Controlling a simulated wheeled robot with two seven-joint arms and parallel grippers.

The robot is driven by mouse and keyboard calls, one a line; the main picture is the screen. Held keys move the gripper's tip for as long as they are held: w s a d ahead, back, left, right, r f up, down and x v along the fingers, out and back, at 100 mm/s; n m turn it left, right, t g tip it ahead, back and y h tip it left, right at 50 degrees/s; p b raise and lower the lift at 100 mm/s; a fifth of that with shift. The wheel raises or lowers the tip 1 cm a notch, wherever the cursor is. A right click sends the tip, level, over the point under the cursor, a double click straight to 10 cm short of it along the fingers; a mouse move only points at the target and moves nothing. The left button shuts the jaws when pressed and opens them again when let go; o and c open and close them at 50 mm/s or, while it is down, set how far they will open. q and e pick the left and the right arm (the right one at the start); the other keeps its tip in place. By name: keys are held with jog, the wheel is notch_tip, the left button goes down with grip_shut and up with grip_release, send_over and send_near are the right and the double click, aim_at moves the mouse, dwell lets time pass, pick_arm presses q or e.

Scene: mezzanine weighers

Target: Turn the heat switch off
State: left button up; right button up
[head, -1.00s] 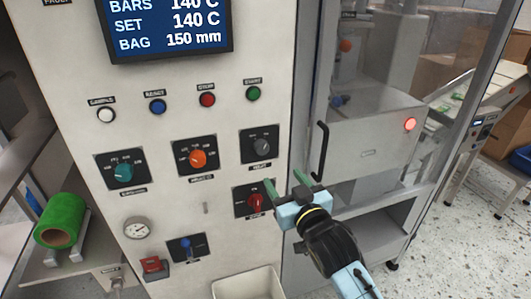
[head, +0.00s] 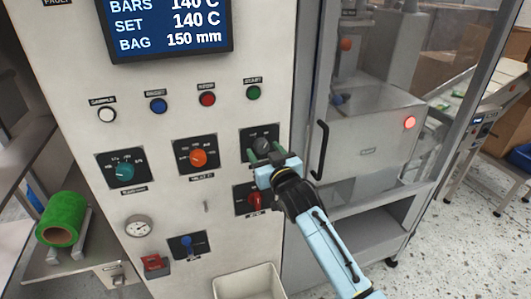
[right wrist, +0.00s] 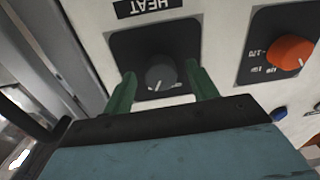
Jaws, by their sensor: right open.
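The heat switch is a dark grey round knob (right wrist: 161,76) on a black plate, under a label reading HEAT in the right wrist view, where the picture is upside down. In the head view the knob (head: 262,144) shows just above my gripper. My right gripper (head: 265,154) is open, its green fingers pointing at the panel. In the right wrist view its fingers (right wrist: 162,92) stand on either side of the knob, with gaps; I cannot tell whether they touch the plate. My left gripper is not in view.
A red knob (head: 255,201) sits just below, partly behind my gripper. An orange knob (head: 198,157) and a teal knob (head: 123,172) are to the left. A black door handle (head: 320,150) stands close to the right. Push buttons run above.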

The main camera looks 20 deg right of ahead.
jog(key=c, duration=1)
jog(key=shift+n, duration=0.3)
jog(key=shift+r+n+p, duration=0.1)
jog(key=shift+n+p, duration=0.65)
jog(key=shift+n, duration=0.15)
jog(key=n+p, duration=0.1)
jog(key=n, duration=0.1)
jog(key=shift+n, duration=0.4)
jog(key=n+p, duration=0.1)
jog(key=n, duration=0.2)
jog(key=shift+d+r, duration=0.1)
jog(key=shift+n+h+p, duration=0.3)
jog(key=shift+n+p, duration=0.3)
jog(key=shift+n, duration=1.1)
jog(key=shift+g, duration=0.3)
